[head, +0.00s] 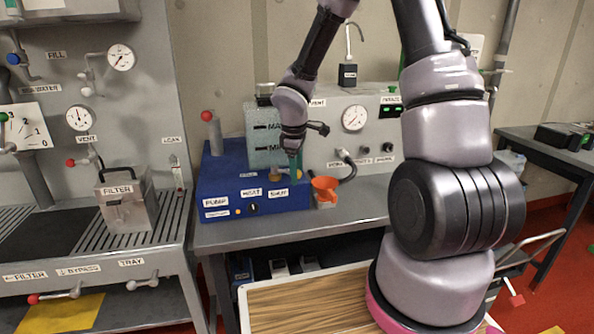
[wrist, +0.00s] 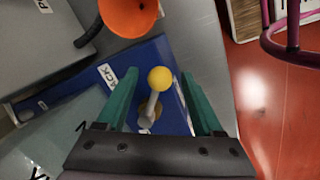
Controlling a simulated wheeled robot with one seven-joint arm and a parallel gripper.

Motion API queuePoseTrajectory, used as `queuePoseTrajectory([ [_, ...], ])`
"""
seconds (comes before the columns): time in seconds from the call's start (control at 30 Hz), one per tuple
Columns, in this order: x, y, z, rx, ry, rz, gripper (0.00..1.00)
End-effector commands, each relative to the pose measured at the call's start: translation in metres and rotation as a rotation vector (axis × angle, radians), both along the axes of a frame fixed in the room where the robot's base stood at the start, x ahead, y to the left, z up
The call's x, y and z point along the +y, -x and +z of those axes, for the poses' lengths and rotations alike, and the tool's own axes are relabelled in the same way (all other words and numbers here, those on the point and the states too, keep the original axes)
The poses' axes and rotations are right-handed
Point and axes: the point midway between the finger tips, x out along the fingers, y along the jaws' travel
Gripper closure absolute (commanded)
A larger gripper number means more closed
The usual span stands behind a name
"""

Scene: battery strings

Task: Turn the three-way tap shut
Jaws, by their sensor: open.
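The tap, a grey lever with a yellow ball knob (wrist: 160,80) on a brass-coloured base, stands on the blue unit (wrist: 170,60) in the wrist view. My gripper (wrist: 160,92) is open, with one green finger on each side of the lever. A gap shows between the lever and each finger. In the head view my gripper (head: 296,167) points down over the right part of the blue unit (head: 232,186). There the knob is hard to make out behind the fingers. A label by the tap is partly covered by the left finger.
An orange funnel (head: 325,188) stands just right of the blue unit and shows close by in the wrist view (wrist: 128,14). The grey bench front (head: 300,226) is clear.

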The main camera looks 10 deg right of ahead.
Motion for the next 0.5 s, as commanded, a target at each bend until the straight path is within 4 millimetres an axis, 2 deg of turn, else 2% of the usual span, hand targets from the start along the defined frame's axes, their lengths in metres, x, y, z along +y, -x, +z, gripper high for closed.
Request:
queuePoseTrajectory([
  [0.1, -0.0001, 0.0001, 0.0002, 0.0, 0.0, 0.0, 0.31],
  [0.13, -0.0001, 0.0001, 0.0002, 0.0, 0.0, 0.0, 0.35],
  [0.27, -0.0001, 0.0, 0.0003, 0.0, 0.0, -0.001, 0.85],
  [0.3, -0.0001, 0.0, 0.0004, 0.0, 0.0, -0.001, 1.0],
  [0.5, -0.0002, 0.0001, 0.0005, 0.0, 0.0, -0.001, 1.0],
])
